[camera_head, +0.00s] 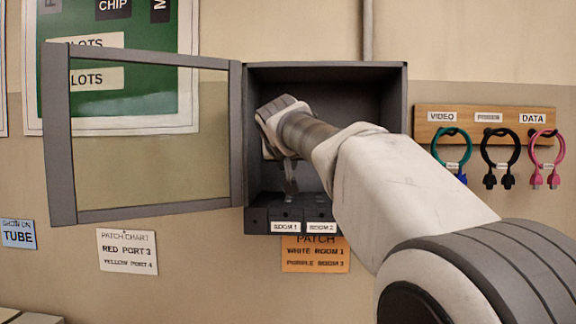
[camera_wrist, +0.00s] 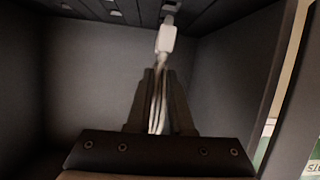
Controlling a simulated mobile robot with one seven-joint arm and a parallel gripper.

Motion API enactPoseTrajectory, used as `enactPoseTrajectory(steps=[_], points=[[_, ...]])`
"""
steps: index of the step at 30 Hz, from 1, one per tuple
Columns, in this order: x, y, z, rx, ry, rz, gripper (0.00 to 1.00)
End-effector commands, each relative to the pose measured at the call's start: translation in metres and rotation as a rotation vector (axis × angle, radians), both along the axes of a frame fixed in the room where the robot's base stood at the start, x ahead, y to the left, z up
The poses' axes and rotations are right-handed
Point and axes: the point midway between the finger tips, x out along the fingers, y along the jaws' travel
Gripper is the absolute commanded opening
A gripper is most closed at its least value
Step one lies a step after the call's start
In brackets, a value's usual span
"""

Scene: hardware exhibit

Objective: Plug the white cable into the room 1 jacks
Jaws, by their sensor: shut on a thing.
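My gripper (camera_wrist: 160,75) is inside the open wall box, shut on the white cable (camera_wrist: 156,105). The cable's white plug (camera_wrist: 166,38) sticks out past the fingertips, its narrow end at the dark jack panel (camera_wrist: 215,12) at the top of the wrist view. I cannot tell whether the plug is seated in a jack or only touching. In the head view my gripper (camera_head: 290,180) points down above the jack panel (camera_head: 257,217), over the ROOM 1 label (camera_head: 285,227). The ROOM 2 label (camera_head: 321,228) is just to its right. My arm hides part of the box.
The box's glass door (camera_head: 150,140) is swung open to the left. The box's side walls (camera_head: 397,100) stand close around my gripper. A wooden rack (camera_head: 470,112) with teal, black and pink cables hangs right. An orange note (camera_head: 316,254) below reads "WHITE ROOM 1".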

Motion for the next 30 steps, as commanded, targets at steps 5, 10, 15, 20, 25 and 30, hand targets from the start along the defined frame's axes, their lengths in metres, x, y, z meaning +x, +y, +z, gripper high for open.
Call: enactPoseTrajectory(steps=[5, 10, 15, 20, 25, 30], points=[[0.0000, 0.0001, 0.0005, 0.000, -0.001, 0.000, 0.00], [0.0000, 0.0001, -0.0009, 0.000, -0.001, 0.000, 0.00], [0.0000, 0.0000, -0.0033, 0.000, -0.001, 0.000, 0.00], [0.0001, -0.0001, -0.0055, 0.000, -0.001, 0.000, 0.00], [0.0001, -0.0001, -0.0071, 0.000, -0.001, 0.000, 0.00], [0.0001, -0.0001, -0.0068, 0.000, -0.001, 0.000, 0.00]])
